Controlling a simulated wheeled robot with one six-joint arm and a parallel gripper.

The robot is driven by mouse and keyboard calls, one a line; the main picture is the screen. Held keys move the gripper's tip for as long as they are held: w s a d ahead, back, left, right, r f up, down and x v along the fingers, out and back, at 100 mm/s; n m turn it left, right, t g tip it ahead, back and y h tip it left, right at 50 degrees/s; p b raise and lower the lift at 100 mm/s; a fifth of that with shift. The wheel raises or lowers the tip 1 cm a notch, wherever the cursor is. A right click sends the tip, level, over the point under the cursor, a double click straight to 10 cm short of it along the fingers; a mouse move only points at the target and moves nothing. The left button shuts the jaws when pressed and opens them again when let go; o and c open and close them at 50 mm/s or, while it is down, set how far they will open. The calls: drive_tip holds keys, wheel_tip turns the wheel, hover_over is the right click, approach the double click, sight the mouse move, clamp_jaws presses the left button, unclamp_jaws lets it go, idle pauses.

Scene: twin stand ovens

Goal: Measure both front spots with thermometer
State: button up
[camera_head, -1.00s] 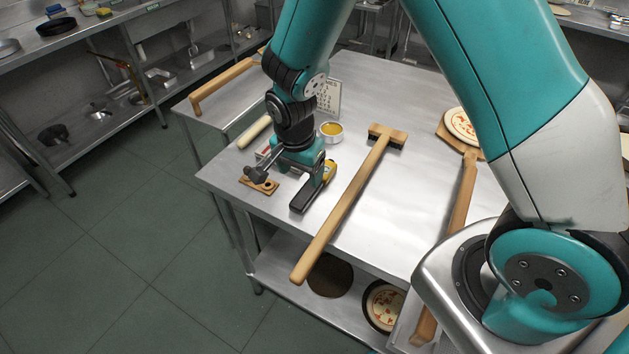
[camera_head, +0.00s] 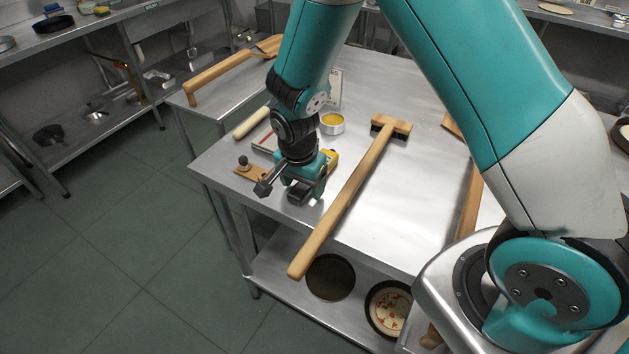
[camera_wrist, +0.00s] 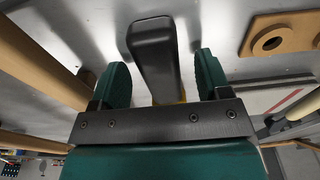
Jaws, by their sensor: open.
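The thermometer, a black and yellow handheld device, lies on the steel table; its yellow end (camera_head: 332,157) shows in the head view beside my gripper (camera_head: 303,192). My gripper is low over the device and hides much of it there. In the wrist view the black handle (camera_wrist: 153,48) lies between the two green fingers of my gripper (camera_wrist: 160,64). The fingers are open, with a visible gap on each side of the handle. The ovens and their front spots are not recognisable in these views.
A small wooden holder (camera_head: 244,172) lies left of my gripper, also in the wrist view (camera_wrist: 268,43). A long-handled wooden brush (camera_head: 345,195) lies to the right, overhanging the front edge. A tin with yellow contents (camera_head: 332,124) stands behind. Pans lie on the lower shelf (camera_head: 290,263).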

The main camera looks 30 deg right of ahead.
drive_tip(key=shift+f, duration=0.3)
drive_tip(key=c, duration=1.1)
wheel_tip(320, 180, up, 12)
drive_tip(key=p, duration=0.9)
drive_tip(key=shift+d, duration=0.1)
